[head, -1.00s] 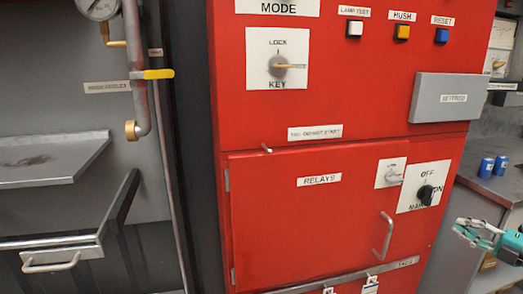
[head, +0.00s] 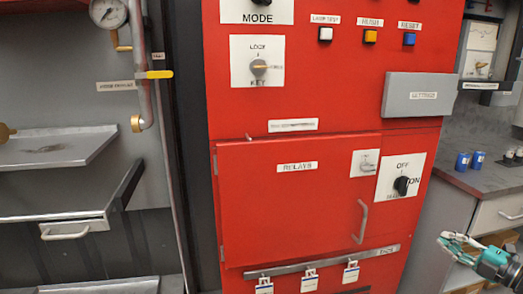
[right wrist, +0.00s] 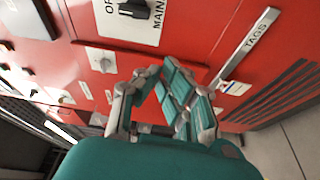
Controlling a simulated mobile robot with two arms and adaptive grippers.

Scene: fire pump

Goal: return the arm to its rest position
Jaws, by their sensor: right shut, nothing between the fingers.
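My right gripper (head: 450,243) is at the lower right of the head view, in front of the grey counter and to the right of the red cabinet (head: 250,115). It is shut and empty, apart from the cabinet. In the right wrist view its teal fingers (right wrist: 165,95) point toward the red cabinet front, with the black OFF/MAIN knob (right wrist: 135,8) above them. My left gripper does not show in the head view.
The RELAYS door (head: 290,215) is closed, with a handle (head: 361,222) at its right. Tags hang on a rail (head: 320,262) below it. Two blue cans (head: 462,161) stand on the grey counter (head: 490,180). Metal shelves (head: 60,148) are at the left.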

